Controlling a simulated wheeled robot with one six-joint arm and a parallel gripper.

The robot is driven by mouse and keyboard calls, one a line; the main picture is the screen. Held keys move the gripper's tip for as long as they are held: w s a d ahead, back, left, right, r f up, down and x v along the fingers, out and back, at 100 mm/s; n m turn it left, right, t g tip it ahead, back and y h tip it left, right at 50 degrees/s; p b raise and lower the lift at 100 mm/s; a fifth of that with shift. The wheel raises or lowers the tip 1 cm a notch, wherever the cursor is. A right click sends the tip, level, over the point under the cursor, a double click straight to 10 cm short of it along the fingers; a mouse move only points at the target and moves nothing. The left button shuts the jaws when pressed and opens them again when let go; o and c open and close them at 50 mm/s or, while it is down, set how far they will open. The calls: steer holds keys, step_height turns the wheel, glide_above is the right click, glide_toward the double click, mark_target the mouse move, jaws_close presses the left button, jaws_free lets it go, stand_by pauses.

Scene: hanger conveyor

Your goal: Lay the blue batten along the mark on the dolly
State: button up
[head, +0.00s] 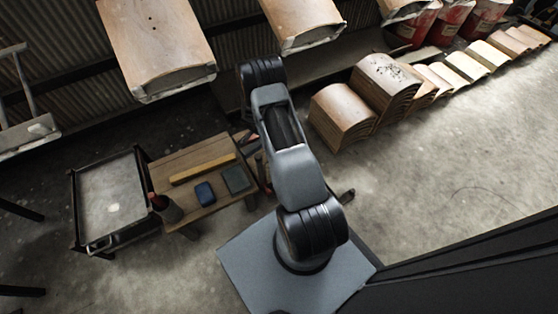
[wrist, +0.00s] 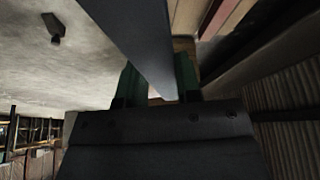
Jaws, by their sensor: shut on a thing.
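In the wrist view, my gripper (wrist: 158,88) is shut on a long, straight slate-blue bar, the blue batten (wrist: 132,38). The batten runs from between the green fingers toward the top left of the picture. In the head view, my arm hides the gripper, and I cannot make out the batten. The dolly (head: 83,212) looks to be the low black-framed cart at the left, with a flat grey top. A small pale patch (head: 112,208) shows on its top; I cannot tell whether it is the mark.
A wooden bench (head: 187,160) beside the dolly bears a yellow bar (head: 203,168), a blue block (head: 205,193), a dark green block (head: 236,179) and a dark red-topped container (head: 166,207). Curved wooden panels (head: 342,116) stand at the right. Hanging panels (head: 158,40) line the back.

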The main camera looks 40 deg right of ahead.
steer(key=s+d+f+m, duration=0.1)
steer(key=f, duration=0.2)
steer(key=s+d+f+m+b, duration=0.1)
steer(key=f, duration=0.3)
steer(key=d+f+m+g+b, duration=0.1)
steer(key=f, duration=0.3)
steer(key=shift+s+d+f, duration=0.2)
steer(key=shift+s+d, duration=0.15)
steer(key=shift+s, duration=0.05)
steer(key=shift+f+b, duration=1.05)
steer(key=shift+f, duration=1.25)
steer(key=shift+f+b, duration=0.3)
steer(key=shift+b, duration=0.05)
steer(key=o, duration=1)
steer(key=shift+r, duration=0.1)
